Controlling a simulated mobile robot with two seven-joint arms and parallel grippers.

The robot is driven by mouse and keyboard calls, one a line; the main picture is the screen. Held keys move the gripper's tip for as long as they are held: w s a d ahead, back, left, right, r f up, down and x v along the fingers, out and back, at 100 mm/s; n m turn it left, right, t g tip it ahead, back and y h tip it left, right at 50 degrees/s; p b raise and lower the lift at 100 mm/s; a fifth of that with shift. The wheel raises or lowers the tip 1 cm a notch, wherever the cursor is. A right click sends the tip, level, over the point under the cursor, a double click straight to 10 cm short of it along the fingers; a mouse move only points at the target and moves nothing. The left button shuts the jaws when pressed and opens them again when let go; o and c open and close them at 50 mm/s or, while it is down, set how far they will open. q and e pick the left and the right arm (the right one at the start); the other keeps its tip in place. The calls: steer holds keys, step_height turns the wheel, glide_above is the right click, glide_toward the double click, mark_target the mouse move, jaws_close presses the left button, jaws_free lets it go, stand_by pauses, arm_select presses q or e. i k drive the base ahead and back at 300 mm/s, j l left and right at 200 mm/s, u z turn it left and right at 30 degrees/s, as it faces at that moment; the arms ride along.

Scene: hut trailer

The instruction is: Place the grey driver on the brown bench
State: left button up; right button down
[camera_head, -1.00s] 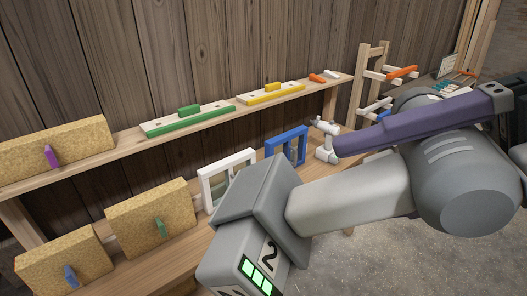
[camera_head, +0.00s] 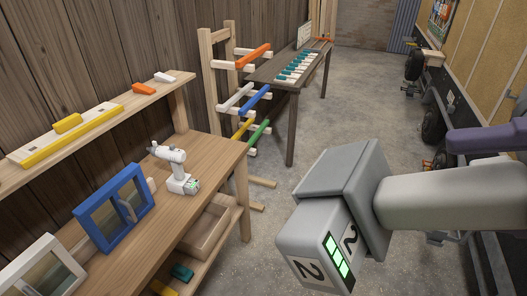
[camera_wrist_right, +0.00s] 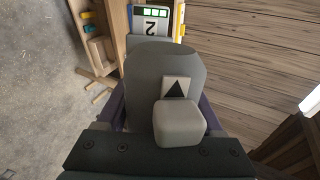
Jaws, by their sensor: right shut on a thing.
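The grey driver (camera_head: 345,200) is large and close in the head view, its boxy battery foot marked "2" with green lights. Its grey handle runs to the right edge. My right gripper (camera_head: 488,138), with purple fingers, is shut on the driver. The right wrist view shows the grey driver (camera_wrist_right: 165,75) between the fingers, its "2" end pointing away. The dark brown bench (camera_head: 267,73) stands at the back, with a row of teal-and-white pieces on top. The driver is held in the air, nearer than the bench and apart from it. My left gripper is out of view.
A light wooden workbench (camera_head: 215,152) on the left holds a white driver (camera_head: 178,172) and blue (camera_head: 108,215) and white framed boxes. A wooden rack (camera_head: 215,85) with coloured bars stands between the benches. Open concrete floor (camera_head: 345,120) lies right of the brown bench. Wheeled equipment lines the right.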

mark_target(201, 172)
steer(key=i+l+u, duration=0.15)
steer(key=i, duration=0.3)
steer(key=i+l+u, duration=0.15)
steer(key=i, duration=0.3)
steer(key=i+l+u, duration=0.15)
steer(key=i, duration=0.3)
steer(key=i+l+u, duration=0.15)
steer(key=u, duration=0.25)
steer(key=i+l+u, duration=0.25)
steer(key=u, duration=0.15)
steer(key=i+l+u, duration=0.15)
steer(key=l+u, duration=0.15)
steer(key=u, duration=0.15)
steer(key=i+l+u, duration=0.1)
steer(key=l+u, duration=0.3)
steer(key=i+l+u, duration=0.1)
steer(key=l+u, duration=1)
steer(key=l, duration=0.15)
steer(key=k, duration=0.05)
